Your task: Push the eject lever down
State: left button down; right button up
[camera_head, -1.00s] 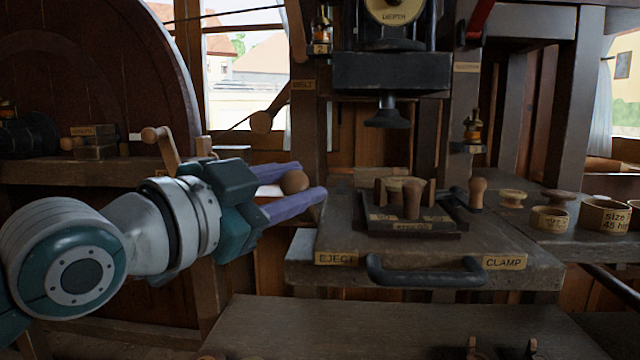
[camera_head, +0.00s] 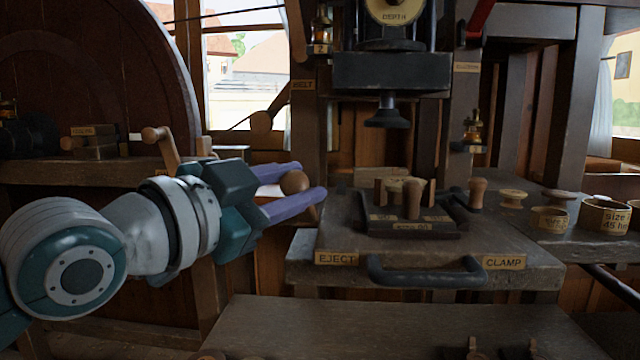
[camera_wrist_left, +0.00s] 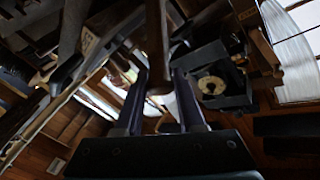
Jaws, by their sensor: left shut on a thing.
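A round wooden knob (camera_head: 295,183), which looks like the eject lever's end, sits between the fingers of my left gripper (camera_head: 312,180) at the left of the press. The gripper is shut on it. The lever's shaft is mostly hidden in the head view. In the left wrist view a brown wooden piece (camera_wrist_left: 157,50) stands between the two fingers (camera_wrist_left: 160,82). The EJECT plate (camera_head: 337,258) is on the front left edge of the press table (camera_head: 400,250), below and right of the gripper. My right gripper is not in view.
A dark bent handle (camera_head: 425,275) runs along the table front beside the CLAMP plate (camera_head: 503,262). A black press head (camera_head: 388,112) hangs above a fixture with wooden pegs (camera_head: 411,200). Size-marked cups (camera_head: 605,214) stand at the right. A lower bench (camera_head: 390,325) lies in front.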

pick_arm(q)
jog(key=shift+s+f, duration=0.2)
jog(key=shift+f, duration=0.3)
notch_tip(320, 180, down, 8)
jog(key=s+b, duration=0.1)
jog(key=s, duration=0.1)
dwell(0.7)
jog(key=shift+r, duration=0.1)
jog(key=c, duration=0.7)
grip_release()
jog(key=shift+o, duration=1)
jog(key=shift+d, duration=0.1)
jog(key=shift+r, duration=0.15)
